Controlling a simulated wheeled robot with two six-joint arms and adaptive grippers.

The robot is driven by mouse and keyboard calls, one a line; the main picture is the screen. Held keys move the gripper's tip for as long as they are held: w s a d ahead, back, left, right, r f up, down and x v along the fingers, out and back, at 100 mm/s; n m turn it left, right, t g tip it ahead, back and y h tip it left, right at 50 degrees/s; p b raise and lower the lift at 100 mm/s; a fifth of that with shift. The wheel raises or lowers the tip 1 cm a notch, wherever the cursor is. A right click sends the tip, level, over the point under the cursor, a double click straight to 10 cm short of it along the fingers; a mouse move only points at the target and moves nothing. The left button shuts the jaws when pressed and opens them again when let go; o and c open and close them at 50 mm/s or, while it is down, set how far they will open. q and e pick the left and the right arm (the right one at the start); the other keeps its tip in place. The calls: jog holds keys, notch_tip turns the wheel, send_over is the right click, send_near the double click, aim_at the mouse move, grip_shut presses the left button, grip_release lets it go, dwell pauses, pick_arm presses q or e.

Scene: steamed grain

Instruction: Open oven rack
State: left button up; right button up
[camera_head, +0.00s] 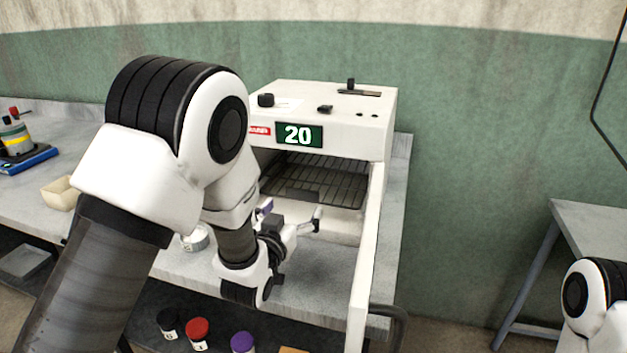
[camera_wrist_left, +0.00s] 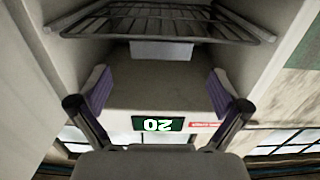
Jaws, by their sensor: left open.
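The white oven (camera_head: 340,125) stands on the bench with its front open. Its dark wire rack (camera_head: 335,183) lies level inside the chamber. The rack also shows upside down at the top of the left wrist view (camera_wrist_left: 200,22), with a pale flat tab (camera_wrist_left: 162,50) at its front edge. My left gripper (camera_head: 291,213) is in front of the oven opening, a little below the rack. In the left wrist view its purple-padded fingers (camera_wrist_left: 158,90) are wide apart with nothing between them, and the tab appears beyond them. My right gripper is out of view.
The white oven door (camera_head: 365,270) stands swung open on the right of the chamber. A small round container (camera_head: 195,240) is beside my left arm. Red (camera_head: 198,333) and purple (camera_head: 243,343) lidded jars are below the bench. A cream tray (camera_head: 60,193) lies left.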

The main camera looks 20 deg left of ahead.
aim_at(302, 191)
pick_arm(q)
jog(key=shift+w+r, duration=0.2)
jog(key=shift+r, duration=0.05)
jog(key=shift+w+a+r, duration=0.1)
jog(key=shift+r, duration=0.15)
jog(key=w, duration=0.2)
jog(key=w+p, duration=0.1)
jog(key=w, duration=0.3)
jog(key=shift+w+f, duration=0.1)
jog(key=shift+f, duration=0.15)
jog(key=shift+s+r, duration=0.2)
jog(key=shift+f, duration=0.1)
jog(key=c, duration=1.5)
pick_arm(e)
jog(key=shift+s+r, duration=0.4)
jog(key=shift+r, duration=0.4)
